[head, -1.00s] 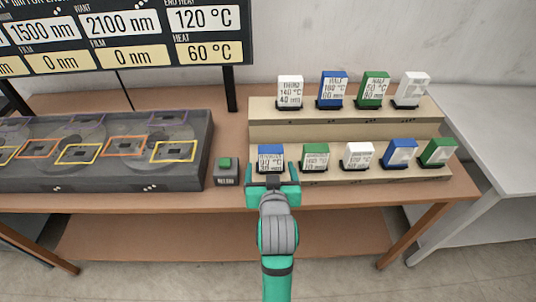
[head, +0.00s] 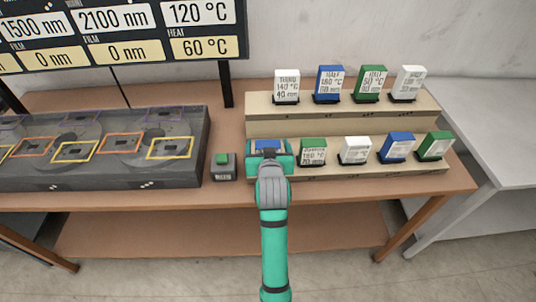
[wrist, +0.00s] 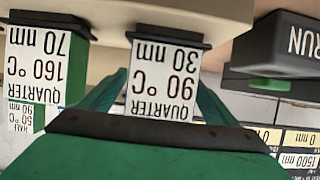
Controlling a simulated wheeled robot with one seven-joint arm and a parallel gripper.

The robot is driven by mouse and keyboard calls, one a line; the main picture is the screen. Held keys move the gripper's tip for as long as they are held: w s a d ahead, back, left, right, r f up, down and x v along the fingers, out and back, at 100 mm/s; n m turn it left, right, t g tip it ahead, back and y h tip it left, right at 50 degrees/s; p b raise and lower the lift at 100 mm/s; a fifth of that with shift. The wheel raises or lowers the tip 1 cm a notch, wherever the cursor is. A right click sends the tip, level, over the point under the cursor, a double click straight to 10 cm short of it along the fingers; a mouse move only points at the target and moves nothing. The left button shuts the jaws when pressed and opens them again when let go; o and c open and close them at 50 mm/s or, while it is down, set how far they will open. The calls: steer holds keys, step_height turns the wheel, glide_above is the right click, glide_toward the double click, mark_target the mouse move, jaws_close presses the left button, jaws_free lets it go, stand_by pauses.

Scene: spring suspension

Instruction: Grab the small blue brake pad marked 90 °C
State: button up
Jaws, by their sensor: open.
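The small blue brake pad (head: 267,145) stands at the left end of the lower step of the rack. In the head view my gripper hides most of it, leaving part of its blue top. In the wrist view its white label (wrist: 163,80) reads upside down "QUARTER 90 °C 30 nm". My gripper (head: 268,160) is open in front of the pad. In the wrist view its green fingers (wrist: 160,98) lie to either side of the label; I cannot tell whether they touch the pad.
A green pad (head: 313,151) marked 160 °C stands close to the right. More white, blue and green pads stand on both steps of the rack (head: 345,127). A box with a green button (head: 223,167) is left of it, beside a dark tray (head: 100,178).

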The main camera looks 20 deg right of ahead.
steer(key=shift+w+d+f, duration=0.15)
steer(key=shift+w+f, duration=0.1)
steer(key=shift+w, duration=0.35)
steer(key=c, duration=1.4)
steer(key=shift+o, duration=0.2)
steer(key=shift+r, duration=0.1)
